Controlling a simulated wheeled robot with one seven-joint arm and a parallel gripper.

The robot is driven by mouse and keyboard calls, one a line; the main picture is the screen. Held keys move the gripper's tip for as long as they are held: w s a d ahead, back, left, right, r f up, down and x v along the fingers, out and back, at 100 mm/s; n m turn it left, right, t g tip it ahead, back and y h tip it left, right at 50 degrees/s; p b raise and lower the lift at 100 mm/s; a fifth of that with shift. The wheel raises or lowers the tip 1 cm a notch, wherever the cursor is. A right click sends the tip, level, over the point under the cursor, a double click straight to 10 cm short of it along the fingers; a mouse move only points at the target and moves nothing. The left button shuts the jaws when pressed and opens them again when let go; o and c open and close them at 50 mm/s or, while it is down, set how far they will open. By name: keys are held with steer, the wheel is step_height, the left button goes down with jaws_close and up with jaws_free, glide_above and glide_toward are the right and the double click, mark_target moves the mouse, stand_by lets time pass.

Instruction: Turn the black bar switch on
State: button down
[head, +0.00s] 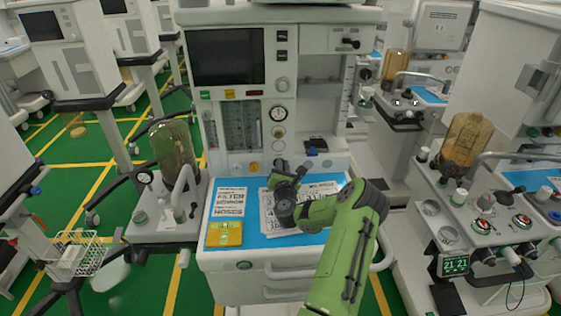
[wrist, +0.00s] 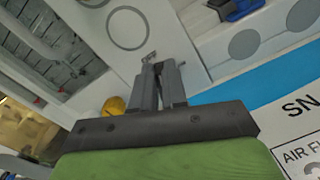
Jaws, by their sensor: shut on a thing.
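My gripper (head: 287,169) reaches to the lower front panel of the middle anaesthesia machine (head: 238,125). In the wrist view its two grey fingers (wrist: 160,72) are close together, shut on the black bar switch at the panel. The switch is almost wholly hidden between and behind the fingers; only a small piece (wrist: 151,57) shows at their tips. Its angle cannot be told. A yellow knob (head: 253,166) is just left of my gripper, and it also shows in the wrist view (wrist: 113,105).
A blue-and-black part (head: 312,147) sits right of my gripper on the panel. Below is a blue worktop (head: 262,240) with printed sheets and a yellow box (head: 224,234). Glass canisters stand on both sides. A small black knob (head: 350,43) is on the upper panel.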

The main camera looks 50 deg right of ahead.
steer(key=m+p, duration=0.2)
steer(key=m, duration=0.1)
steer(key=m+p, duration=0.1)
steer(key=p, duration=0.1)
steer(key=shift+s+d, duration=0.2)
steer(key=shift+s, duration=0.1)
steer(key=shift+s+d+f+m+p, duration=0.1)
steer(key=shift+f+m+p, duration=0.1)
steer(key=shift+m+p, duration=0.5)
steer(key=shift+f+m+p, duration=0.15)
steer(key=shift+m+p, duration=0.25)
steer(key=shift+m, duration=0.5)
steer(key=shift+f, duration=0.1)
steer(key=c, duration=1.2)
jaws_free()
steer(key=shift+o, duration=0.2)
